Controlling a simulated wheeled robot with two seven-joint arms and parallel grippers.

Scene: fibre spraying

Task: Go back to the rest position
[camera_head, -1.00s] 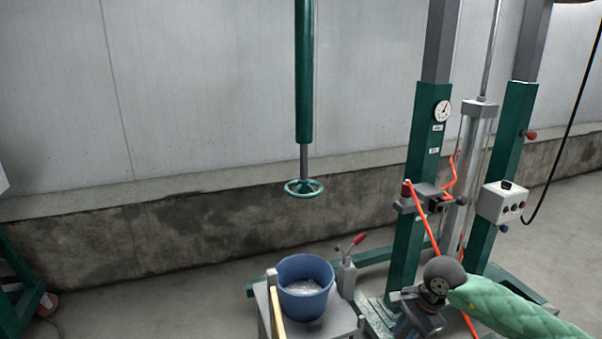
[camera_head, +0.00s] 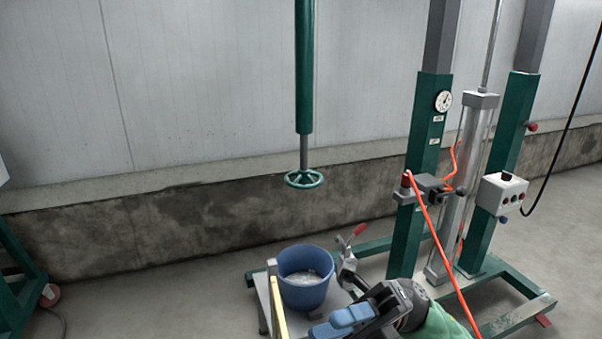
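My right gripper (camera_head: 338,324) is low in the view, just right of the blue bucket, with its blue fingers pointing left. Whether the fingers are parted or closed is unclear, and I see nothing held in them. My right wrist and green-sleeved forearm run off the bottom edge. My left gripper is out of view.
A blue bucket (camera_head: 306,290) with whitish contents stands on a small grey table (camera_head: 264,297) beside a yellowish bar. A green press frame (camera_head: 410,230) with an orange hose (camera_head: 440,250) and control box (camera_head: 502,194) stands right. Open floor lies left.

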